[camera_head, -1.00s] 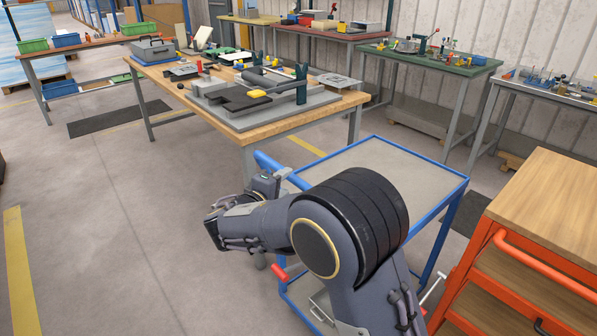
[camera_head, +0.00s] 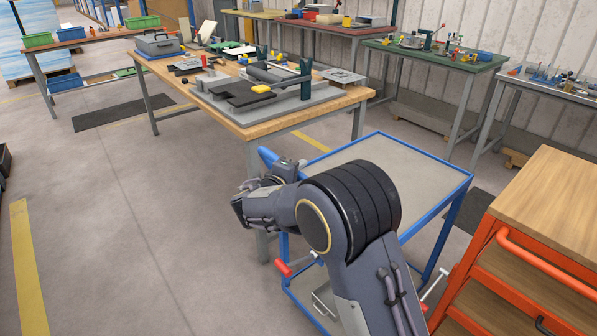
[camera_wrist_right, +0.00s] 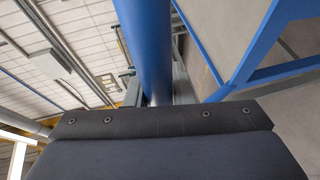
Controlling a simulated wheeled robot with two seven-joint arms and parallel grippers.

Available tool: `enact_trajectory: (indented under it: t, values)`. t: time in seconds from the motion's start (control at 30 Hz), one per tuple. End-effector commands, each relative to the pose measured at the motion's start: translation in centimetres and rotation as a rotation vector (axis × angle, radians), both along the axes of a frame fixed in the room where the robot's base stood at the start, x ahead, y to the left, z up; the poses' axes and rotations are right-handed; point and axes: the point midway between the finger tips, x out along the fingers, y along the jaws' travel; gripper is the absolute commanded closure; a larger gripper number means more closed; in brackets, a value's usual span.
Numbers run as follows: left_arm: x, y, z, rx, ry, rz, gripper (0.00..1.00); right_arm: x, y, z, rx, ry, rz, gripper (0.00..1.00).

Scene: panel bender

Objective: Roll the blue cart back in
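The blue cart (camera_head: 400,170) stands right of the wooden workbench, with a grey top in a blue frame. Its blue handle (camera_head: 268,157) sticks out at the near left corner; in the right wrist view the handle is a thick blue tube (camera_wrist_right: 145,40). My right gripper (camera_head: 287,169) is at this handle, and the tube runs down between its fingers in the wrist view. The dark gripper body hides the contact, so I cannot tell whether the fingers are closed on it. My right arm covers the cart's near side. My left gripper is out of view.
The wooden workbench (camera_head: 250,128) with a fixture stands close to the cart's left. An orange cart (camera_head: 545,205) with a wooden top stands at the right. A green-topped table (camera_head: 440,55) is behind. The floor at left (camera_head: 120,220) is clear.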

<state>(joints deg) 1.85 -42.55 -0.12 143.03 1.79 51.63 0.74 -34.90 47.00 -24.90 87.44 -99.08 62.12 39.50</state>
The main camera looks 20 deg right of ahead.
Motion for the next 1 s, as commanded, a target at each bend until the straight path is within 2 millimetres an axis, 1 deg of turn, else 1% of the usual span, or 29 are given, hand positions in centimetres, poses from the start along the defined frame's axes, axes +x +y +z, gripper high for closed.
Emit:
enact_trajectory:
  t: [0.03,0.07,0.1,0.37,0.47,0.53,0.67,0.77,1.0]
  values:
    - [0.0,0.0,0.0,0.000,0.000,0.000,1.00,0.0,0.0,0.0,0.001,0.001,0.000,0.95]
    - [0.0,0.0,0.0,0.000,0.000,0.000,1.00,0.0,0.0,0.0,0.001,0.001,0.000,0.99]
    - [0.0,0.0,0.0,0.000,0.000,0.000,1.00,0.0,0.0,0.0,0.001,0.001,0.000,1.00]
    - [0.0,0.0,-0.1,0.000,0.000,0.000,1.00,0.0,-0.2,-0.1,0.001,0.001,-0.001,1.00]
    - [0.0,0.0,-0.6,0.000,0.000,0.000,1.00,0.2,-0.8,-0.2,0.001,0.000,-0.002,1.00]
    - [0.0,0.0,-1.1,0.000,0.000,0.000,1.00,0.5,-1.5,-0.3,0.002,-0.002,-0.003,1.00]
    - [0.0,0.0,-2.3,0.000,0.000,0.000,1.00,1.3,-3.7,-0.4,0.001,-0.003,-0.008,1.00]
    - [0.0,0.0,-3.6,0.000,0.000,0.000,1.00,2.1,-6.0,-0.5,-0.001,-0.006,-0.009,1.00]
    - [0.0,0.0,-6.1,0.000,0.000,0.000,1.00,4.5,-12.3,-0.4,-0.002,-0.006,-0.011,1.00]
